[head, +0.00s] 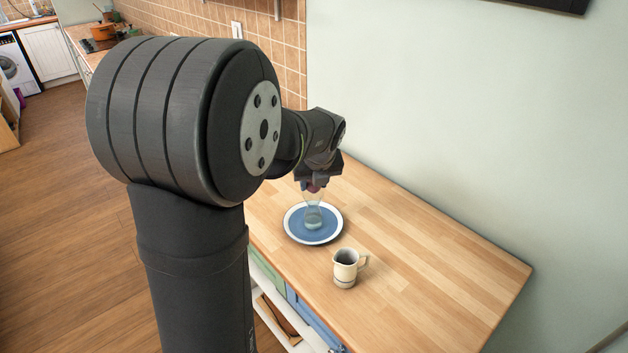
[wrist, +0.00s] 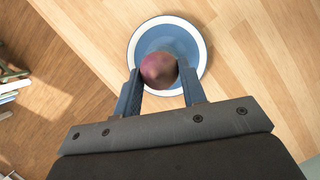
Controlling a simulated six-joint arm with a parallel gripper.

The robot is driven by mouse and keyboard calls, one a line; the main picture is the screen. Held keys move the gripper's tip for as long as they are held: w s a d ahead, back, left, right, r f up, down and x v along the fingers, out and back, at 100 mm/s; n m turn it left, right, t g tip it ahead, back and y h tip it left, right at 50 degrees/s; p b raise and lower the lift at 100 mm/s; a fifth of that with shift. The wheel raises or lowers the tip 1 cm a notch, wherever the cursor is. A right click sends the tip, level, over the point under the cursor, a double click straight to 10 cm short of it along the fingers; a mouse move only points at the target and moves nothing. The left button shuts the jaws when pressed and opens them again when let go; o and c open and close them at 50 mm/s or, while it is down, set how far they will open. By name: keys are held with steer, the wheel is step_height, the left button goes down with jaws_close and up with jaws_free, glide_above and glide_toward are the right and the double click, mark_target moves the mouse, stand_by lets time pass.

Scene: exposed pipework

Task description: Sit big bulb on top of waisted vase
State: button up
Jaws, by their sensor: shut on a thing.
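The big bulb (head: 312,188) is reddish-purple and round. My gripper (head: 317,183) is shut on it, and the wrist view shows the bulb (wrist: 158,69) between the two fingers of my gripper (wrist: 160,84). The waisted vase (head: 313,217) is clear glass with a pale greenish base and stands upright on a blue plate with a white rim (head: 289,233). The bulb is right at or just above the vase's mouth; I cannot tell whether they touch. In the wrist view the bulb and fingers mostly hide the vase over the plate (wrist: 137,50).
A cream mug (head: 345,267) stands on the wooden counter (head: 430,265) in front of the plate, to its right. The counter's right side is clear. A pale wall (head: 430,110) runs along the back. Shelves and drawers lie below the front edge.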

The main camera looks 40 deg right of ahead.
steer(key=shift+f, duration=0.85)
stand_by(0.4)
steer(key=o, duration=1)
steer(key=shift+r, duration=0.1)
steer(key=v, duration=1.7)
steer(key=shift+a+r, duration=0.1)
steer(key=x, duration=1.7)
steer(key=shift+f, duration=0.25)
steer(key=shift+r, duration=0.15)
